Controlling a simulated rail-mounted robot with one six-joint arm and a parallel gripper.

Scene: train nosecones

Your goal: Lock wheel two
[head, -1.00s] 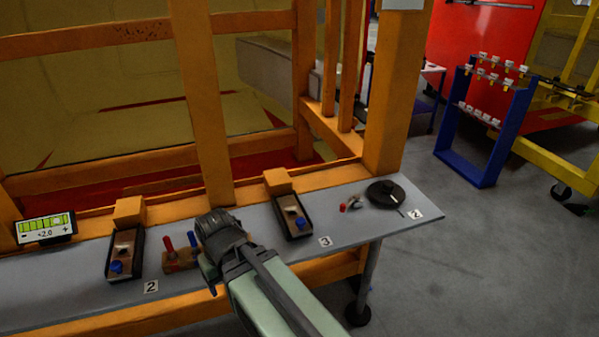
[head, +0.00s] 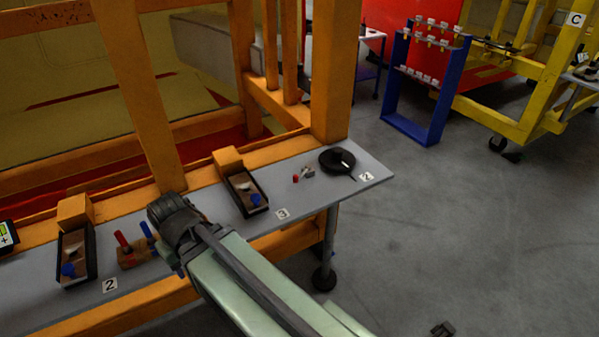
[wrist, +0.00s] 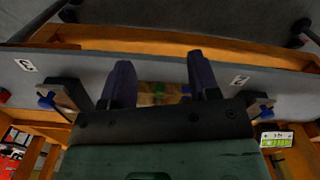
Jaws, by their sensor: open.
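My gripper (wrist: 162,85) is open in the wrist view, its two dark fingers apart above the grey shelf (wrist: 290,88). In the head view my gripper's fingertips are hidden behind its wrist, over the shelf between two black trays. A black wheel (head: 323,278) stands on the floor under the shelf's right end, well apart from my gripper. Another dark wheel (head: 503,147) is under the yellow cart (head: 480,112) at the right. I cannot tell which wheel is number two.
A black tray (head: 244,192) stands right of my gripper and another (head: 77,255) left of it. Red and blue pegs (head: 124,243) stand in a brown block close to my gripper. A blue rack (head: 393,90) stands behind. The grey floor at right is mostly clear.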

